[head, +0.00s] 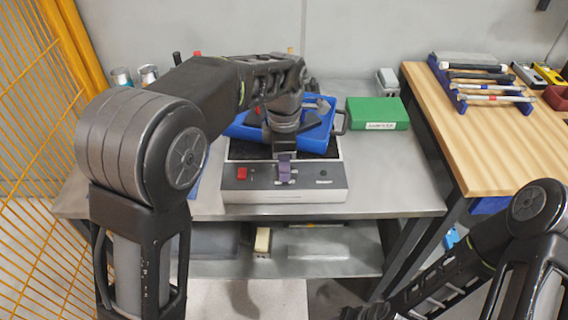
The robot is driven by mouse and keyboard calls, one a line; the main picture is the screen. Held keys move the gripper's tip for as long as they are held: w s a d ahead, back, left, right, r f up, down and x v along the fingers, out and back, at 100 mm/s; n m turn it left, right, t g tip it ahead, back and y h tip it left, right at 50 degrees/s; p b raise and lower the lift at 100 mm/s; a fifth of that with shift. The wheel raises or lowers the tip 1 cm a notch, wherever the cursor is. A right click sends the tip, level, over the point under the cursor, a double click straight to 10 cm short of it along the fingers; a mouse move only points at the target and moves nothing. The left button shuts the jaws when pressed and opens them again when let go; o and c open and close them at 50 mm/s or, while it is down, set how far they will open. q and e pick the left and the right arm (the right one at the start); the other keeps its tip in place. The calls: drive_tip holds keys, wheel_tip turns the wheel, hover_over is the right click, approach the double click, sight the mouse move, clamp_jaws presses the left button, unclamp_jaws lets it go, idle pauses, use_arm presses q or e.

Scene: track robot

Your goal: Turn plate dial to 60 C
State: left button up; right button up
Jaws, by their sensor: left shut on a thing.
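My left gripper (285,175) points down at the middle of the front panel, where the dial sits. It is shut on the dial, which the fingers mostly hide. The dial's marks and setting cannot be read. My right arm comes in at the lower right, below the table top; its gripper end is dark and cut by the bottom edge.
A blue bin (317,141) sits at the back of the plate, partly behind my arm. A green box (377,114) stands to its right on the metal table (400,185). A wooden bench (470,150) with tools is at right, a yellow mesh fence (30,150) at left.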

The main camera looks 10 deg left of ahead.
use_arm(q)
clamp_jaws()
